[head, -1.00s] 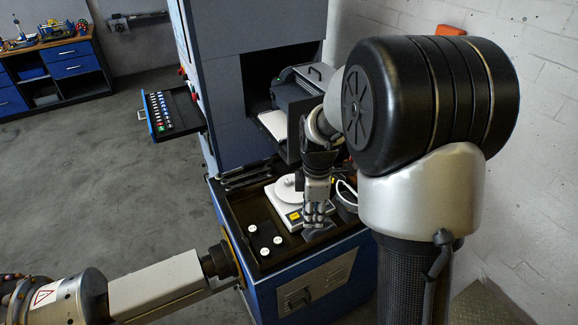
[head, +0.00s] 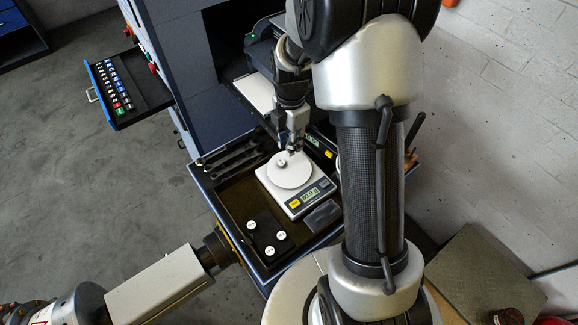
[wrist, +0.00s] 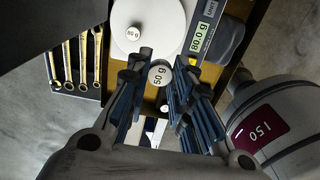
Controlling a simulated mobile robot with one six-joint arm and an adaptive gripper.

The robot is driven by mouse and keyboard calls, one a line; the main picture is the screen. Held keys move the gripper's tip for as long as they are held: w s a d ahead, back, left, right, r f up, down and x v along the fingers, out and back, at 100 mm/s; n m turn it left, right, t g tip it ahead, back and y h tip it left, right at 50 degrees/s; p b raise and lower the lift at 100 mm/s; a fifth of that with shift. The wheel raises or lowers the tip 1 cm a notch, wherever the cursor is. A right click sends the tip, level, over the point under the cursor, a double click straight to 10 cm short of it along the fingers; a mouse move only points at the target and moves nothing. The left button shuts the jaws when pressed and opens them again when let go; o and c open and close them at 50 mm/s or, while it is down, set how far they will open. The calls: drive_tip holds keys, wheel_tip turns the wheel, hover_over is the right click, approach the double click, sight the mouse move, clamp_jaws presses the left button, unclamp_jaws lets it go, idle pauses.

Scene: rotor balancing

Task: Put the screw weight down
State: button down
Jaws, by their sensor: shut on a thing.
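How high the held weight is above the scale I cannot tell. Another small round weight (head: 281,163) stands on the pan; it also shows in the wrist view (wrist: 133,33). The scale's green display (wrist: 202,34) is lit; its first digit is hard to read.
A black block (head: 266,236) with three white-topped weights stands left of the scale. A dark tray (head: 325,214) lies at its lower right. Wrenches (wrist: 75,60) lie along one side of the bench.

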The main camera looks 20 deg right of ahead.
sight(290, 176)
drive_tip(key=f, duration=1.3)
drive_tip(key=shift+w+f, duration=0.2)
drive_tip(key=shift+f, duration=0.15)
drive_tip(key=shift+f+b, duration=0.1)
drive_tip(key=shift+b, duration=0.25)
drive_tip(key=c, duration=1.8)
unclamp_jaws()
drive_tip(key=shift+f, duration=0.1)
drive_tip(key=shift+c, duration=0.2)
drive_tip(key=shift+o, duration=0.7)
